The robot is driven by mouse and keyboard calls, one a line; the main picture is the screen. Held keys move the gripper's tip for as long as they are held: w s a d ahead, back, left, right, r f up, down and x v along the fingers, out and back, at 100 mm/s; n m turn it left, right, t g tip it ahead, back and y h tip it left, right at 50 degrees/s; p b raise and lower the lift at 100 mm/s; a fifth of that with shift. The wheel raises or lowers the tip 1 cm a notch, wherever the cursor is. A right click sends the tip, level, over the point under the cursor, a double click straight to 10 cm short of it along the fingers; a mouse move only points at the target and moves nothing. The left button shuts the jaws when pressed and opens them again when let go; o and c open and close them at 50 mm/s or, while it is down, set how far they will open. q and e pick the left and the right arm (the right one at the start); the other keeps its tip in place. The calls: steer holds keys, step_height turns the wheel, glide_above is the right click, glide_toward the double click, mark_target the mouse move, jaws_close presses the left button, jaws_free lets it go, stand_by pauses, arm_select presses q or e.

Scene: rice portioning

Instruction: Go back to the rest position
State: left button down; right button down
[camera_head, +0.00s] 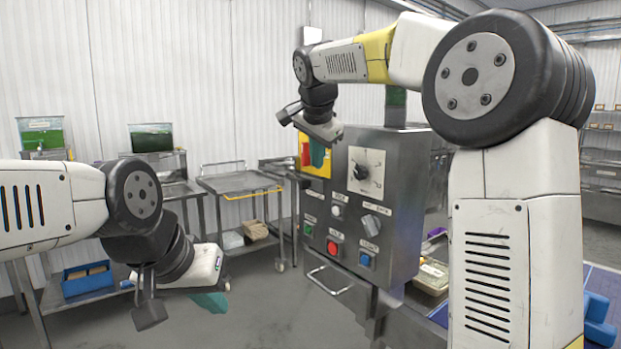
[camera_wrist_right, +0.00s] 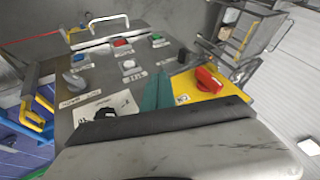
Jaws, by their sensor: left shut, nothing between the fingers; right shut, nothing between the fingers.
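My left gripper (camera_head: 209,301) hangs low at the left in the head view, its teal fingers together and empty, over the grey floor. My right gripper (camera_head: 317,153) is in front of the upper left of a grey metal control box (camera_head: 398,200). Its teal fingers are together and empty, and they also show in the right wrist view (camera_wrist_right: 157,90). They are beside the red rotary switch (camera_wrist_right: 209,80) on its yellow plate (camera_wrist_right: 220,95). I cannot tell whether they touch the box.
The box carries a black dial (camera_head: 361,172), a red button (camera_head: 333,248), a blue button (camera_head: 366,261) and other controls. A metal cart (camera_head: 240,182) stands behind. A blue bin (camera_head: 87,281) is on a low shelf at left. Trays (camera_head: 431,278) lie right of the box.

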steer(key=s+d+f+n, duration=0.3)
steer(key=s+f, duration=0.2)
steer(key=s, duration=0.5)
steer(key=s+d+f+n+y, duration=0.1)
steer(key=s+d+f+n, duration=0.2)
steer(key=s+f, duration=0.3)
steer(key=s+d+f+n+g+y, duration=0.1)
steer(key=s+d+f+n, duration=0.2)
steer(key=s, duration=1.2)
step_height(320, 180, down, 3)
steer(key=shift+d+f+n, duration=0.2)
steer(key=shift+d+n, duration=0.1)
steer(key=shift+d, duration=0.95)
